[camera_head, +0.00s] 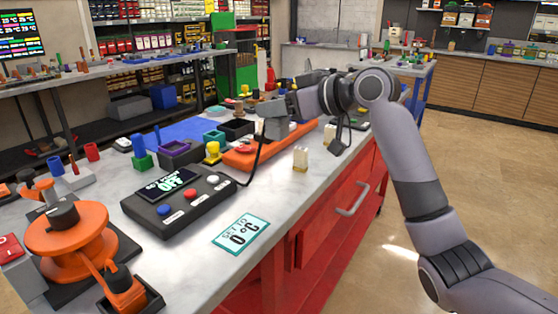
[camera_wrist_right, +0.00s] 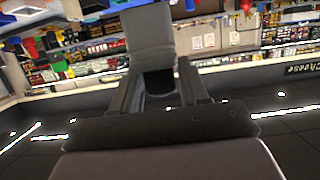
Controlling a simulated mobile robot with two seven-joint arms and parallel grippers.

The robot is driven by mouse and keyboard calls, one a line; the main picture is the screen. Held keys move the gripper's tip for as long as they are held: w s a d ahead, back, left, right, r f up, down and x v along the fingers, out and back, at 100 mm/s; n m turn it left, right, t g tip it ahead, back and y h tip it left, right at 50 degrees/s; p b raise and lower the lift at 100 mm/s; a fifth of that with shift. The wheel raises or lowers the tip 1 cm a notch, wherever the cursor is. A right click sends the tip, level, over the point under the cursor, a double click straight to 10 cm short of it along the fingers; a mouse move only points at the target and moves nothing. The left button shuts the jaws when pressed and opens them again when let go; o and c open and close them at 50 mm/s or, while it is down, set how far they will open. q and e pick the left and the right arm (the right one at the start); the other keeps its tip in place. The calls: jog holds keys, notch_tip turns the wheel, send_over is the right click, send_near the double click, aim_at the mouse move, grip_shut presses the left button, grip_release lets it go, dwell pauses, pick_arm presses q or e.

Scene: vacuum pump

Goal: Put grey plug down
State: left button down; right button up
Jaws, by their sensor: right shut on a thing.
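The grey plug (camera_head: 275,126) is a blocky grey piece held in my right gripper (camera_head: 290,104), above the worktop and near the orange base. Its black cable runs down to the dark control box (camera_head: 178,200). In the right wrist view the grey plug (camera_wrist_right: 151,32) sticks out between the two fingers of my right gripper (camera_wrist_right: 158,85). The fingers are shut on it. I cannot tell whether the plug touches anything below it. My left gripper is not in view.
The control box has a display and several buttons, with a "Set to 0°C" card (camera_head: 241,234) beside it. An orange vacuum pump part (camera_head: 72,240) stands front left. Small bins and a yellow piece (camera_head: 212,151) crowd the middle. A cream block (camera_head: 300,158) stands near the right edge.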

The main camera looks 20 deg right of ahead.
notch_tip(320, 180, down, 13)
jog(key=shift+f+b, duration=0.15)
jog(key=shift+b, duration=0.4)
jog(key=shift+f, duration=0.15)
jog(key=o, duration=1.1)
